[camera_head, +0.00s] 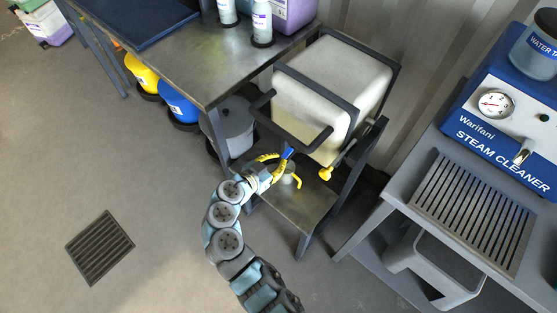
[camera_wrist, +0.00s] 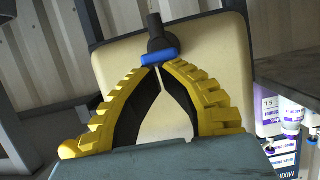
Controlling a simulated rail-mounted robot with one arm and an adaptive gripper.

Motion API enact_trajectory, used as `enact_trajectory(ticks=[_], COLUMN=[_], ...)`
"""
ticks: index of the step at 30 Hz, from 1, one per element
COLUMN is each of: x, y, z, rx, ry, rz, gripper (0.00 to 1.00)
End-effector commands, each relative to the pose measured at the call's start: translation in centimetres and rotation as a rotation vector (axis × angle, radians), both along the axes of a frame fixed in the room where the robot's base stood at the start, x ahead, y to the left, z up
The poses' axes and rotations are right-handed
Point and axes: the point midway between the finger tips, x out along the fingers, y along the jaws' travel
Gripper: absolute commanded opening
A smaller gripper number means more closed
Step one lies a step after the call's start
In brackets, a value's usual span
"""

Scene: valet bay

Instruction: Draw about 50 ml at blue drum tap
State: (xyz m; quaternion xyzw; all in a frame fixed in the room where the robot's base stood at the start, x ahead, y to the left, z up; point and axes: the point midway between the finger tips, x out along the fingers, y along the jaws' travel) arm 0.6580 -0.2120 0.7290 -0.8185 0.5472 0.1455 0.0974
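The blue tap lever (camera_wrist: 158,58) sits on a black spout at the front of a cream drum (camera_wrist: 215,60). In the head view the lever (camera_head: 287,153) is below the drum (camera_head: 312,102), which lies tilted in a black frame. My gripper (camera_wrist: 160,68) has yellow ribbed fingers with black inner pads. Their tips come together right at the lever's lower edge; I cannot tell whether they pinch it. In the head view my gripper (camera_head: 281,158) partly hides a small grey vessel (camera_head: 289,177) under the tap. Any liquid is not visible.
A yellow tap (camera_head: 325,173) is close on the right. A metal shelf (camera_head: 300,208) lies below. A workbench (camera_head: 205,62) with bottles stands left, the steam cleaner (camera_head: 505,125) right. The floor around the drain (camera_head: 100,247) is clear.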

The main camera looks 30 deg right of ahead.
Motion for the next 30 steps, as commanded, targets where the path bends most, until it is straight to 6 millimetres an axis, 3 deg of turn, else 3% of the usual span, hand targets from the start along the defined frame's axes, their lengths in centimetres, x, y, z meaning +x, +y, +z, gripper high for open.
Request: enact_trajectory(ticks=[13, 30], x=[0.0, -0.1], y=[0.0, 0.0], z=[0.0, 1.5], rx=[0.001, 0.000], ry=[0.001, 0.002], rz=[-0.001, -0.002], gripper=[0.00, 0.00])
